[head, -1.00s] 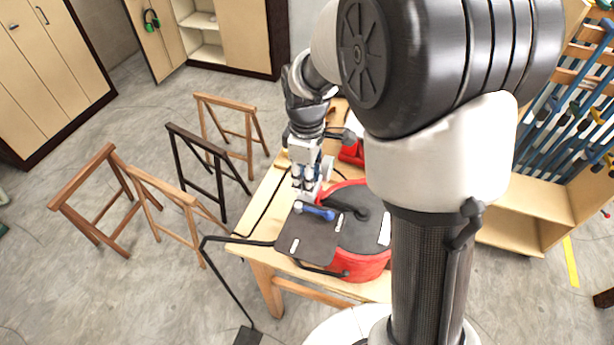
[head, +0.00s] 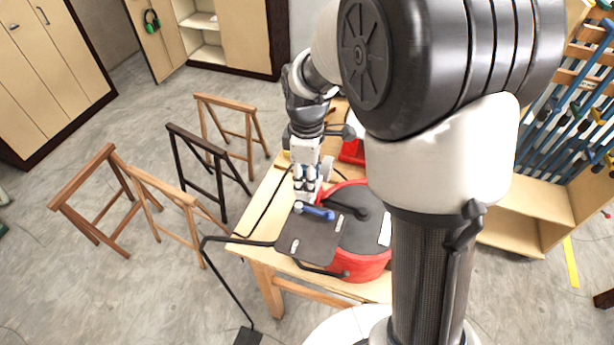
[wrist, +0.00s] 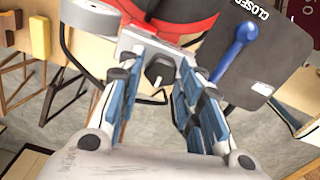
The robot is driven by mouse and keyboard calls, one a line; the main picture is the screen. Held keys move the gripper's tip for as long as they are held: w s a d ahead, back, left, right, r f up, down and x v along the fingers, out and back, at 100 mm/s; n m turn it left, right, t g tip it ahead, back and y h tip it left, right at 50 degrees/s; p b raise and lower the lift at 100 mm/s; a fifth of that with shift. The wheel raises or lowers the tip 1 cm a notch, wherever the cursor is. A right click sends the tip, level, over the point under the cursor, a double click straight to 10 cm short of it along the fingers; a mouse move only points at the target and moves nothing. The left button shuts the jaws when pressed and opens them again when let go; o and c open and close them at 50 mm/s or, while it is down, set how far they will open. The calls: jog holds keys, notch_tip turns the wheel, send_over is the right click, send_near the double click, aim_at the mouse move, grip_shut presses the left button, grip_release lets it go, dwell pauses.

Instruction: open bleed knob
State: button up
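A small black knob (wrist: 158,68) sits on a pale metal block (wrist: 140,48) in the wrist view; I take it for the bleed knob. My gripper (wrist: 157,76) has its two blue-padded fingers apart, one on each side of the knob, with gaps visible between. In the head view my gripper (head: 307,190) points down beside the red pot (head: 362,266), near the blue lever (head: 318,212); the knob is hidden or too small there. The blue lever also shows in the wrist view (wrist: 238,48), right of the fingers, by a "CLOSED" label (wrist: 250,8).
The red pot stands on a wooden table (head: 262,262) with a dark plate (head: 305,240) at its front left. A black cable (head: 225,240) runs off the table to a floor pedal (head: 248,336). Wooden trestles (head: 165,205) stand left on open floor.

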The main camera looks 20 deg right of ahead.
jog(key=shift+o, duration=1.4)
notch_tip(320, 180, up, 12)
